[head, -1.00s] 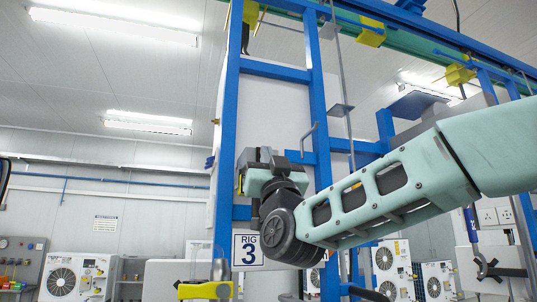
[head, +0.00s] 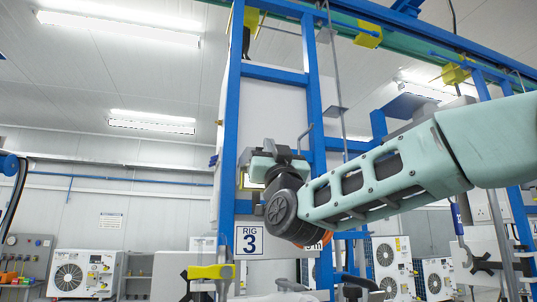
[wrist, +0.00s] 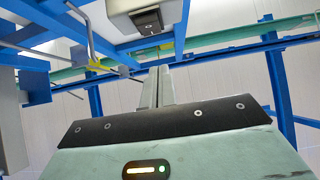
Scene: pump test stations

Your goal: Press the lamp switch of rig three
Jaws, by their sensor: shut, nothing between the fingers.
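The rig three sign (head: 249,240) hangs on the blue frame in the head view.
Blue frame posts (head: 227,130) and a white panel (head: 270,115) stand around my wrist. A bent grey rod (wrist: 82,30) is left of the fingers in the wrist view. A yellow-handled item (head: 210,272) is low in front. White fan units (head: 82,273) stand behind.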

